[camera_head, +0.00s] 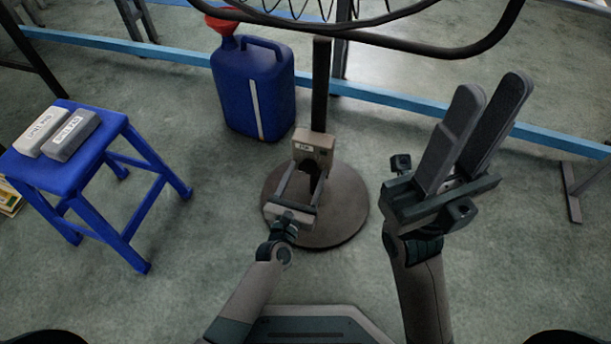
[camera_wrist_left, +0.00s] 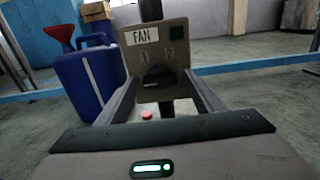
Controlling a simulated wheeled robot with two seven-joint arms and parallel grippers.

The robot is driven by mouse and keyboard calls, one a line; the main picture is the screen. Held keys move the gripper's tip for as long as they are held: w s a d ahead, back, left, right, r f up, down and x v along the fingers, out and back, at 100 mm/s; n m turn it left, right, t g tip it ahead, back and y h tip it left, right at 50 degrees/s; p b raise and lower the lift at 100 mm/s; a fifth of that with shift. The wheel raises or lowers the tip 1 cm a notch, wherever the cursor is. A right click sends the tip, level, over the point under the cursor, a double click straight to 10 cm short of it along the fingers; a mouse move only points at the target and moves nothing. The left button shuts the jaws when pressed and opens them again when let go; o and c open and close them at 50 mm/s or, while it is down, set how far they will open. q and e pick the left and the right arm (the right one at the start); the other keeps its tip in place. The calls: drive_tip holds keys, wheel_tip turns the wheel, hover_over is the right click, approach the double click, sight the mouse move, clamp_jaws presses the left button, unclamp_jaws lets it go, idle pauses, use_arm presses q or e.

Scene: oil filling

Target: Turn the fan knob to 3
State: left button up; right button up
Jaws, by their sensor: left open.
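The fan's control box (camera_head: 313,143) is beige and sits on the dark fan pole above a round base. In the left wrist view the box (camera_wrist_left: 170,35) carries a "FAN" label, and the dark knob (camera_wrist_left: 160,78) is on its lower front. My left gripper (camera_head: 304,170) is open in front of the box. In the left wrist view its fingers (camera_wrist_left: 160,95) lie to either side below the knob. They do not appear closed on it. The knob's setting is too small to read. My right gripper (camera_head: 492,92) is raised at the right, its two fingers apart with nothing between them.
The fan's round base (camera_head: 345,205) rests on the floor. A blue jerrycan (camera_head: 252,90) with a red funnel (camera_head: 221,22) stands behind left. A blue stool (camera_head: 65,170) at left holds two labelled boxes (camera_head: 58,133). A blue rail (camera_head: 390,99) crosses behind. The fan cage hangs overhead.

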use_arm(q)
drive_tip(key=c, duration=1)
drive_tip(key=shift+c, duration=0.2)
